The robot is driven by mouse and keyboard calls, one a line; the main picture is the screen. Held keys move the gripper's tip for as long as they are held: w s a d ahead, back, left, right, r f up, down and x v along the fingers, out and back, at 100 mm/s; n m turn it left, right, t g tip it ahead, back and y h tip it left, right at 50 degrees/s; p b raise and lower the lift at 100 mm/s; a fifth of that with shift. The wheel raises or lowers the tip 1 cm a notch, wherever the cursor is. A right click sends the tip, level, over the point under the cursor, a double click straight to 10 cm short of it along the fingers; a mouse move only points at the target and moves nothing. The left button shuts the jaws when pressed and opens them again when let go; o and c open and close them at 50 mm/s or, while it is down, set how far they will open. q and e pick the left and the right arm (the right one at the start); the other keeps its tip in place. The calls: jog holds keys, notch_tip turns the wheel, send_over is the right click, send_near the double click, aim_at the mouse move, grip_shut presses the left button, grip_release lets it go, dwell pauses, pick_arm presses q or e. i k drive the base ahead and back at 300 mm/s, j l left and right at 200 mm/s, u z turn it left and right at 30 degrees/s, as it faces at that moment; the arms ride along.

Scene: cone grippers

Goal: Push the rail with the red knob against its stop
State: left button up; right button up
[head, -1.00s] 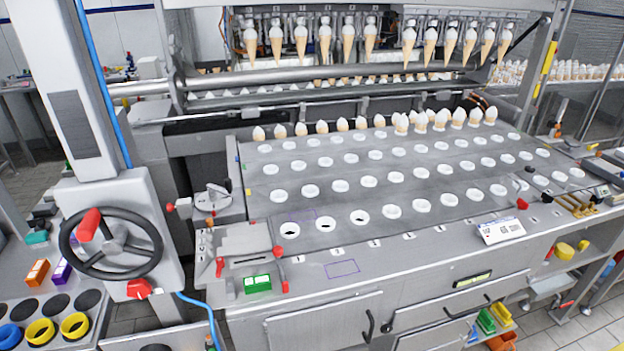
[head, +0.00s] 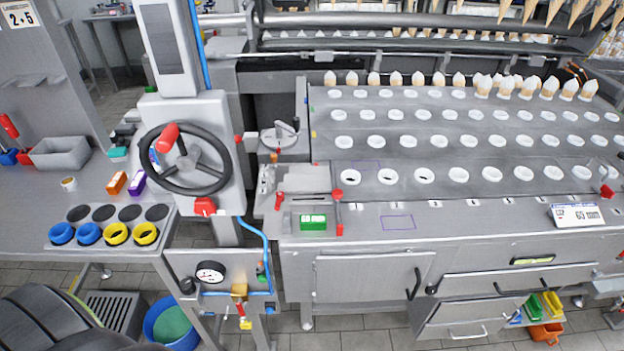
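Several red knobs show on the machine, and I cannot tell for sure which one belongs to the rail. One red knob (head: 337,193) stands on the near left of the steel machine top (head: 440,212). A shorter red knob (head: 279,200) stands to its left, with a small slotted plate between them. Another red knob (head: 607,191) sits at the right edge of the top, by a thin bent bar. A small red knob (head: 239,139) sticks out left of the round dial fixture. A rail stop cannot be picked out. Neither of my grippers is in view.
A black handwheel (head: 187,159) with a red grip stands left of the top. A green box (head: 313,222) and a white label card (head: 578,215) rest near the front edge. A side table (head: 35,210) holds blue and yellow rings. Rows of white-rimmed holes fill the top.

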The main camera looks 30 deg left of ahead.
aim_at(321, 178)
jog(key=i+l+u, duration=0.25)
jog(key=l, duration=0.7)
jog(key=l+u, duration=0.25)
jog(key=l, duration=0.7)
jog(key=k, duration=0.05)
